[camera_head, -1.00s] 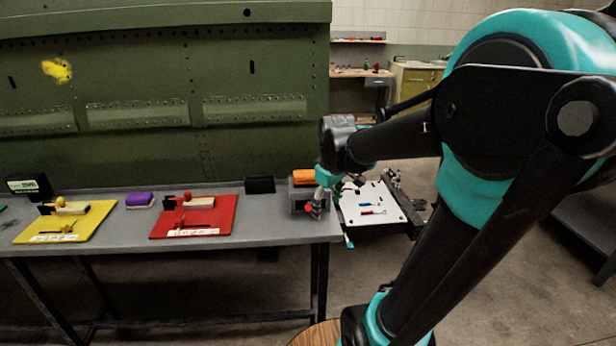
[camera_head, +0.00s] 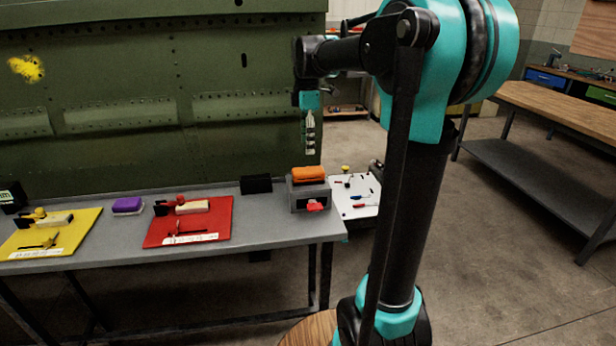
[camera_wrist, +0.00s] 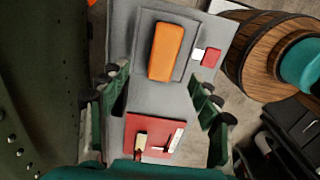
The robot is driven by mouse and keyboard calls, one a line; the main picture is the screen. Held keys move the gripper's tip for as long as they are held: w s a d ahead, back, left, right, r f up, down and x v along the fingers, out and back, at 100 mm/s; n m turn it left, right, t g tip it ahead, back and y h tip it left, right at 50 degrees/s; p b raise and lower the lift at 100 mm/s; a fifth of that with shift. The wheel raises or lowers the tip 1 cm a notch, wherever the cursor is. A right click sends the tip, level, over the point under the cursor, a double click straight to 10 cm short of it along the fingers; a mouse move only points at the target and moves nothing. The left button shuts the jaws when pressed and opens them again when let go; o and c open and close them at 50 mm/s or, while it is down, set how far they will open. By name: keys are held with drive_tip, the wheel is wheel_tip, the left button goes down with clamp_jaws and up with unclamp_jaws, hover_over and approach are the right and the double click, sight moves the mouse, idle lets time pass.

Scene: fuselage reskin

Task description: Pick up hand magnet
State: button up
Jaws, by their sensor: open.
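No object is labelled as the hand magnet, so I cannot be sure which it is. An orange block (camera_head: 308,173) lies on a grey box (camera_head: 301,197) at the bench's right end. In the wrist view, the orange block (camera_wrist: 166,52) shows from above on the grey box, ahead of the fingers. A red piece (camera_head: 316,206) sticks out of the box's front; it also shows in the wrist view (camera_wrist: 212,57). My gripper (camera_head: 310,148) points down above the box, clear of it. In the wrist view, my gripper (camera_wrist: 160,85) has its fingers spread with nothing between them.
The green fuselage panel (camera_head: 150,85) stands close behind the bench (camera_head: 270,228). A red mat (camera_head: 217,230), purple block (camera_head: 127,205) and yellow mat (camera_head: 75,236) with tools lie to the left. A white board (camera_head: 350,206) with small tools is right of the box.

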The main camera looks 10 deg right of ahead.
sight(308, 170)
wheel_tip(308, 170, down, 5)
drive_tip(key=shift+f, duration=0.15)
drive_tip(key=shift+s+f, duration=0.2)
drive_tip(key=shift+f, duration=1.2)
drive_tip(key=shift+s+f, duration=0.15)
drive_tip(key=shift+f, duration=1.2)
drive_tip(key=shift+c, duration=0.4)
clamp_jaws()
wheel_tip(308, 170, up, 20)
